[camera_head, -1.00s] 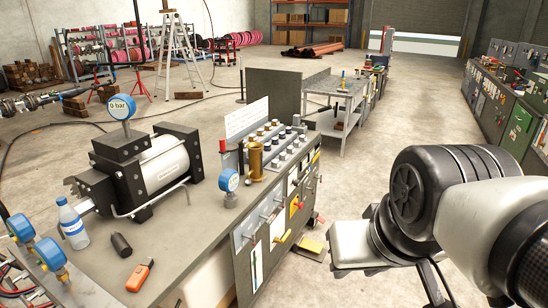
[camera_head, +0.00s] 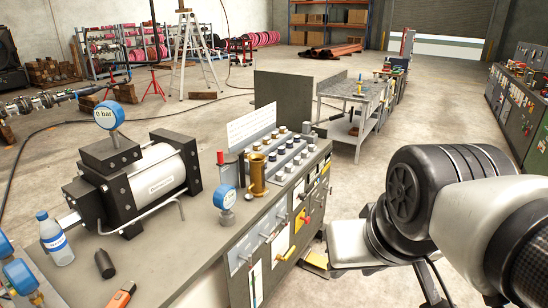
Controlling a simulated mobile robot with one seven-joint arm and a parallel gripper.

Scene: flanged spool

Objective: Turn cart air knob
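A grey cart (camera_head: 200,245) with a pump and gauges fills the lower left and middle. Its sloped front panel (camera_head: 283,238) carries small levers, labels and handles. A red and yellow knob (camera_head: 303,217) sits on the panel's right part, and a yellow lever (camera_head: 288,254) lies lower. Several dark knobs (camera_head: 285,152) stand in rows on the raised block on top. I cannot tell which of these is the air knob. My arm (camera_head: 420,200) reaches in from the right, apart from the panel in the picture. The fingers of my gripper do not show.
A pump (camera_head: 150,180), a brass cylinder (camera_head: 257,175), a blue gauge (camera_head: 226,198) and a bottle (camera_head: 54,238) stand on the cart top. A grey work table (camera_head: 355,92) stands behind. Open concrete floor (camera_head: 430,105) lies between the cart and the right-hand benches (camera_head: 520,100).

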